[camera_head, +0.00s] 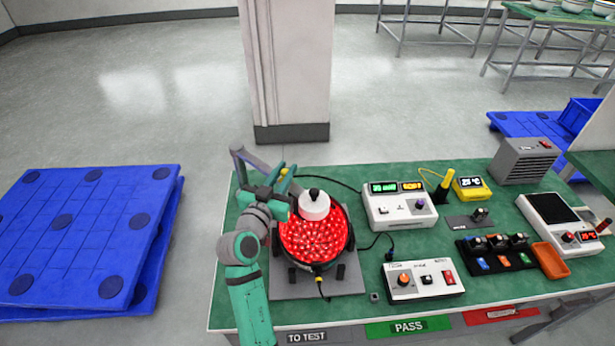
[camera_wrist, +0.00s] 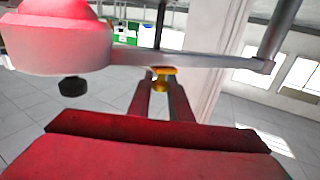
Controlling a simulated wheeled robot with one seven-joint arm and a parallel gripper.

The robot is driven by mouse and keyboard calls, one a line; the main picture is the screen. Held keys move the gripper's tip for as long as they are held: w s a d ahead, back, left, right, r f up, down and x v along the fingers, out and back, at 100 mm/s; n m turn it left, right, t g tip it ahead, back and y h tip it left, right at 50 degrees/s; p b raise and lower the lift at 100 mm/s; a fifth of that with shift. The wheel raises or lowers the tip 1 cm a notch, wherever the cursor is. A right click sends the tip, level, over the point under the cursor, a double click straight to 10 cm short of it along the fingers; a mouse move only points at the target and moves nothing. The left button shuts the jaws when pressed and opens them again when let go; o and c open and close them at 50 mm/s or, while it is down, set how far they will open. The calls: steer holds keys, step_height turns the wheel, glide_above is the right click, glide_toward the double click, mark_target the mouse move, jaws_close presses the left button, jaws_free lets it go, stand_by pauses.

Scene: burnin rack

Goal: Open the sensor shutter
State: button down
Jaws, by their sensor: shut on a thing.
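A round fixture (camera_head: 312,245) filled with red-lit beads sits on a grey plate at the table's left end. A white rounded cap with a black knob, the shutter (camera_head: 314,205), is above its back part. In the wrist view the shutter (camera_wrist: 55,45) is upper left, with a flat pale arm (camera_wrist: 205,60) reaching right to a grey post. My gripper (camera_head: 283,190) is at the fixture's back left, beside the shutter. In the wrist view my gripper (camera_wrist: 160,88) is shut on a small yellow tab (camera_wrist: 163,71) at the pale arm. The tab's join to the arm is partly hidden.
Right of the fixture stand a white meter box (camera_head: 400,207) and a white control box (camera_head: 422,281) with knobs. Cables run between them. A black tray (camera_head: 496,252) and an orange bin (camera_head: 549,260) are farther right. Blue pallets (camera_head: 85,240) lie on the floor at left.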

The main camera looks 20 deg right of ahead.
steer(key=shift+w+a, duration=0.5)
steer(key=c, duration=1.6)
jaws_free()
steer(key=shift+c, duration=0.2)
steer(key=v, duration=1)
steer(key=shift+s, duration=0.3)
steer(key=shift+a, duration=0.1)
